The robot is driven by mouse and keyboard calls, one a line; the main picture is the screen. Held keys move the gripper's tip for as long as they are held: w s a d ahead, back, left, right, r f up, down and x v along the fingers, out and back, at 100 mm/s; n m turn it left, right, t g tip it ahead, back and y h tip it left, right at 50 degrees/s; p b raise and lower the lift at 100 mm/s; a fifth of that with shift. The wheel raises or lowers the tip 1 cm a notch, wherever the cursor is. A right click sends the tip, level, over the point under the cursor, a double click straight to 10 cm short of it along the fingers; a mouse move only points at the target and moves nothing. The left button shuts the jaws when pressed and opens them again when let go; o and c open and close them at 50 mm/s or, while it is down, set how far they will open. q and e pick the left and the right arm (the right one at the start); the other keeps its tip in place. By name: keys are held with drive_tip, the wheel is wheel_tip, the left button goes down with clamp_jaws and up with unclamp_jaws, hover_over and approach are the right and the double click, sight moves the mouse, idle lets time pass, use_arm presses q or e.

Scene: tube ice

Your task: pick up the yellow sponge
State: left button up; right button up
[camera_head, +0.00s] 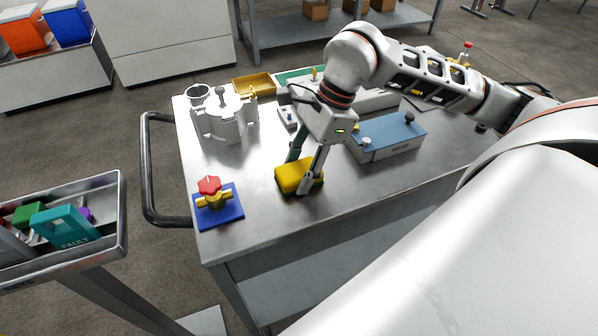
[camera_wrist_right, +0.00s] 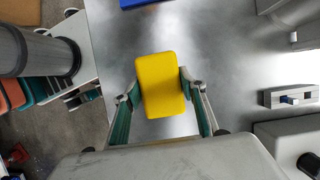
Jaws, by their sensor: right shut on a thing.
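The yellow sponge (camera_head: 292,177) is on the metal cart top near its front edge, between the fingers of my right gripper (camera_head: 304,178). In the right wrist view the yellow sponge (camera_wrist_right: 161,84) sits between the two fingertips of my right gripper (camera_wrist_right: 160,88), which press on its left and right sides. The gripper is shut on it. From these frames I cannot tell whether the sponge touches the cart top or is slightly raised. My left gripper is not in view.
The metal cart (camera_head: 262,222) has a blue plate with a red-handled valve (camera_head: 211,190) left of the sponge. Behind stand a grey cylinder fixture (camera_head: 222,115), a yellow tray (camera_head: 254,84) and a blue-topped box (camera_head: 388,135). A tray stand (camera_head: 118,222) is at the left.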

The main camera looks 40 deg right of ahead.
sight(299, 170)
drive_tip(key=shift+s+f, duration=0.1)
drive_tip(key=shift+r, duration=0.2)
wheel_tip(299, 170, up, 20)
drive_tip(key=p, duration=0.3)
drive_tip(key=o, duration=0.3)
drive_tip(key=c, duration=0.3)
